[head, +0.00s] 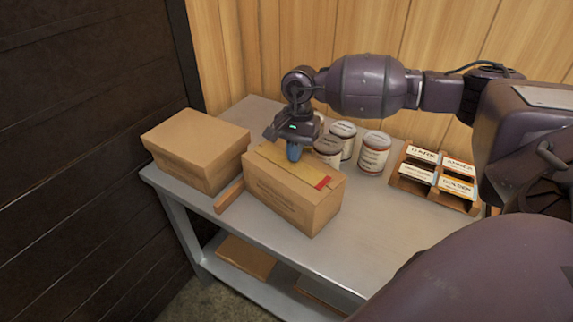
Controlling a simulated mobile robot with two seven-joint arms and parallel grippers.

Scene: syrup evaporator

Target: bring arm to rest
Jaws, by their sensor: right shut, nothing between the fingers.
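My right arm reaches in from the right across the back of the table. My right gripper (294,152) points down over the top of a cardboard box (290,207) and is shut with nothing in it. I cannot tell whether its fingertips touch the box. The box is closed, with a tan strip (280,163) along its top that ends in a red patch (323,183) on the right. My left gripper does not show.
A second closed box (197,148) stands at the left of the grey table (370,228). A wooden strip (229,195) lies between the boxes. Several cans (374,154) stand behind; a wooden rack (436,179) with labelled cards is at right. Flat cardboard (246,256) lies on the lower shelf.

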